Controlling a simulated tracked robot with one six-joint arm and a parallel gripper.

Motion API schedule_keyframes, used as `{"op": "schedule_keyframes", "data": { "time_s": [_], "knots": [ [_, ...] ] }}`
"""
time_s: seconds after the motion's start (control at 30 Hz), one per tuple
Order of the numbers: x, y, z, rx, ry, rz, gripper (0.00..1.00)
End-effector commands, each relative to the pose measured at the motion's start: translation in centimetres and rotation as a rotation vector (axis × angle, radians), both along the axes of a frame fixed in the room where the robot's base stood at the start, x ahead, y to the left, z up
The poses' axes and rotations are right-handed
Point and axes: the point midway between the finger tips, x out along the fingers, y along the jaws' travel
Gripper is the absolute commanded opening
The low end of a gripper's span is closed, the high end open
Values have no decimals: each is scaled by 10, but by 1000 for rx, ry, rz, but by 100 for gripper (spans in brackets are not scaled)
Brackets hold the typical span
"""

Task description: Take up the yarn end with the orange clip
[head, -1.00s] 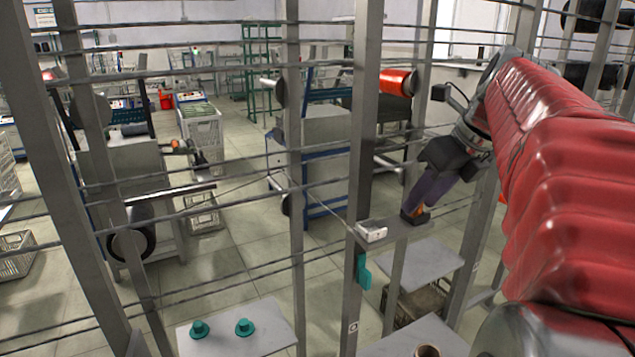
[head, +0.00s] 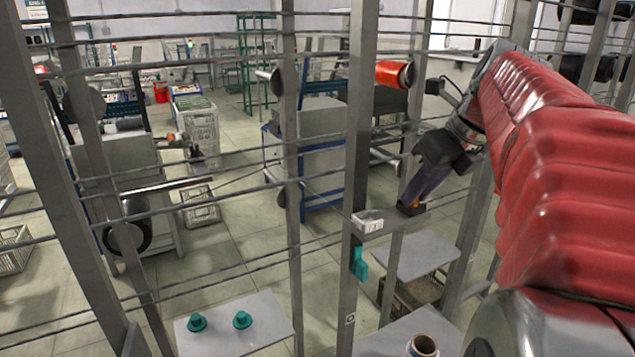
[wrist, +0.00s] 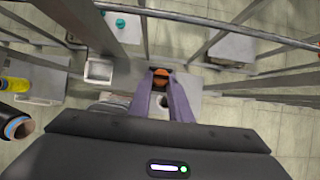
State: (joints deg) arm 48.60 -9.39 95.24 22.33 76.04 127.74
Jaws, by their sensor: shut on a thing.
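The orange clip (wrist: 161,72) shows between the fingertips of my gripper (wrist: 160,85) in the wrist view. My gripper is shut on it. In the head view my gripper (head: 412,208) points down, with a bit of the orange clip (head: 415,205) at its tip, at a narrow grey ledge. A thin yarn (head: 235,184) runs from the machine at the left toward the post with the small white box (head: 367,221). Its end is too fine to make out. I cannot tell whether the clip touches the yarn.
The white box also shows in the wrist view (wrist: 99,71), left of my fingers. A teal holder (head: 359,264) hangs on the post. Grey posts and horizontal bars stand around the arm. Two teal cones (head: 197,322) sit on a low shelf. A brown tube (head: 422,346) stands at the bottom.

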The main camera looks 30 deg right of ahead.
Motion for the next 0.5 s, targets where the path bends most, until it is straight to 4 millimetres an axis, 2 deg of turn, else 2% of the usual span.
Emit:
{"op": "schedule_keyframes", "data": {
  "time_s": [0.5],
  "knots": [
    [0,0,40,-2,-2,0,0]
  ]
}}
